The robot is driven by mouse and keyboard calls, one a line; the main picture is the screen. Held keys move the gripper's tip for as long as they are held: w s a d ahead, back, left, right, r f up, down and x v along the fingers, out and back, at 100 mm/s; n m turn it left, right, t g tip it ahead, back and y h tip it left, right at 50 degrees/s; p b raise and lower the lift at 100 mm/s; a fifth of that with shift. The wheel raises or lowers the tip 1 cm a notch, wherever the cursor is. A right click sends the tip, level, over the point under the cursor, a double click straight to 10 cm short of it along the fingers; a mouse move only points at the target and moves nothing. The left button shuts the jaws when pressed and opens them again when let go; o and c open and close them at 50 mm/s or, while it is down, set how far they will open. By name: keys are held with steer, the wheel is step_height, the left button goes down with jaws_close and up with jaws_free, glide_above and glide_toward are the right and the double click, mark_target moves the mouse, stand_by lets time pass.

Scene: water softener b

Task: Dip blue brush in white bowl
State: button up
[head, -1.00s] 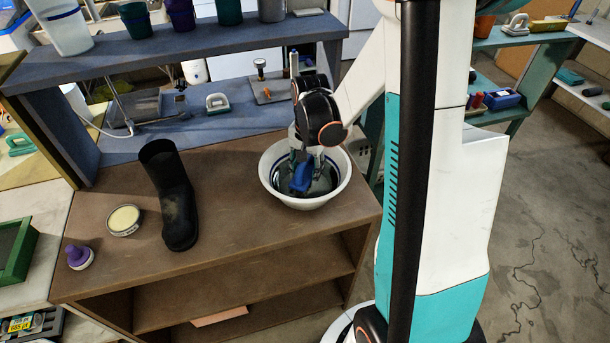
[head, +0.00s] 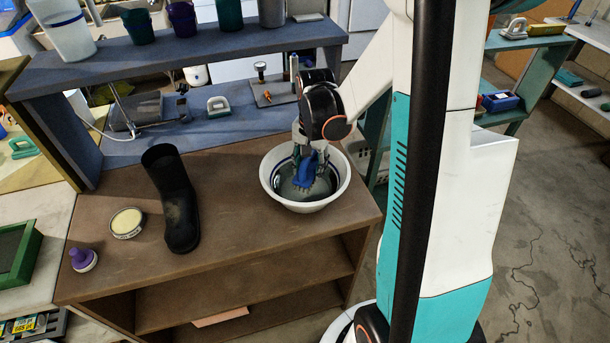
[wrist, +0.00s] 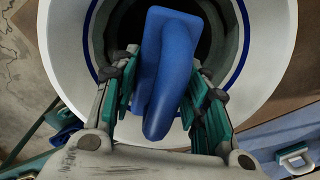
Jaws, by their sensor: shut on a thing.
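The white bowl (head: 329,199) with a blue inner stripe stands on the right part of the brown bench top. Dark grey liquid or a dark interior shows inside it. My gripper (head: 309,157) is over the bowl, pointing down, shut on the blue brush (head: 306,172). Whether the bristles touch the liquid I cannot tell.
A black boot (head: 174,200) stands left of the bowl. Beside it are a round tin with pale yellow contents (head: 127,223) and a purple-handled item (head: 83,258). A blue-grey shelf (head: 180,50) with cups runs behind. The front of the bench top is clear.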

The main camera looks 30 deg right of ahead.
steer(key=shift+r+p, duration=2.6)
steer(key=shift+r, duration=1.55)
steer(key=shift+s+f, duration=0.1)
